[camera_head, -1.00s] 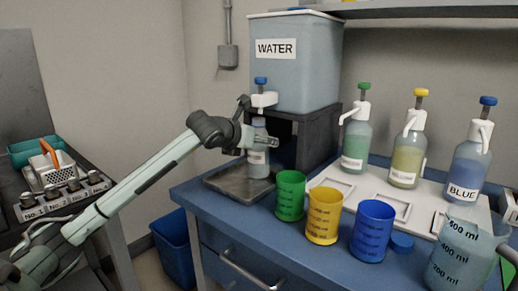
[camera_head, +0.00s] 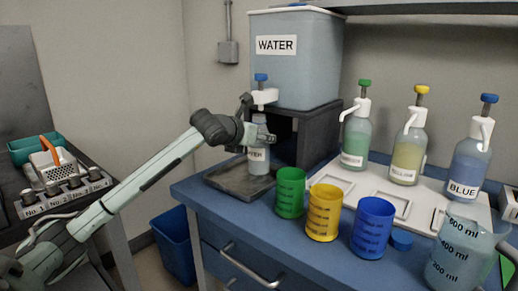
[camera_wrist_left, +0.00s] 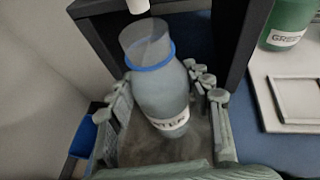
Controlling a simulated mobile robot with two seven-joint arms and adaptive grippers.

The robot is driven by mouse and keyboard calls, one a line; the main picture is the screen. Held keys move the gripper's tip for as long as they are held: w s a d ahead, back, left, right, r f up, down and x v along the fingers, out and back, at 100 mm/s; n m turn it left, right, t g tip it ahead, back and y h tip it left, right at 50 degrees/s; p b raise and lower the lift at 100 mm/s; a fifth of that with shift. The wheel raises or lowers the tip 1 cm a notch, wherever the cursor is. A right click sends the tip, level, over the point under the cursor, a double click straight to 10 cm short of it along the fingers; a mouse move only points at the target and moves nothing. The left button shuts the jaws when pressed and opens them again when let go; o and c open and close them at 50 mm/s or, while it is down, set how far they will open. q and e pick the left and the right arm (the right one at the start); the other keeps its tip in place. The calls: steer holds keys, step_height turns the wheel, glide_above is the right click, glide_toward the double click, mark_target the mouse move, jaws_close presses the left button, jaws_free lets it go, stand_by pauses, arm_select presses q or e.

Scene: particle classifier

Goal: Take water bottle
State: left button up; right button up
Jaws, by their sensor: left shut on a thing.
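The water bottle (camera_head: 258,158) is a clear grey-blue bottle with a white label, standing at the grey tray (camera_head: 240,181) under the spout of the water tank (camera_head: 297,62). In the left wrist view the bottle (camera_wrist_left: 158,95) shows a blue ring at its neck and sits between the fingers. My left gripper (camera_head: 262,141) reaches in from the left and is shut on the bottle; its fingers (camera_wrist_left: 168,118) lie on both sides of it. I cannot tell whether the bottle's base touches the tray. My right gripper is not in view.
Green (camera_head: 290,193), yellow (camera_head: 323,213) and blue (camera_head: 372,229) cups stand along the blue table's front. Pump bottles stand behind them on a white tray (camera_head: 435,215). A measuring jug (camera_head: 461,253) is at the right. A dark stand (camera_head: 314,138) supports the tank.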

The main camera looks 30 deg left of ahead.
arm_select(q)
steer(key=shift+r, duration=0.2)
steer(key=shift+s+f+b+v, duration=0.35)
steer(key=shift+f+b+v, duration=0.85)
steer(key=shift+v, duration=2.8)
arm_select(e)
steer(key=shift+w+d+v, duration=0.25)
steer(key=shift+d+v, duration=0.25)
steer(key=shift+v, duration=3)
arm_select(q)
step_height(320, 180, up, 14)
steer(key=p, duration=0.1)
steer(key=shift+p, duration=0.4)
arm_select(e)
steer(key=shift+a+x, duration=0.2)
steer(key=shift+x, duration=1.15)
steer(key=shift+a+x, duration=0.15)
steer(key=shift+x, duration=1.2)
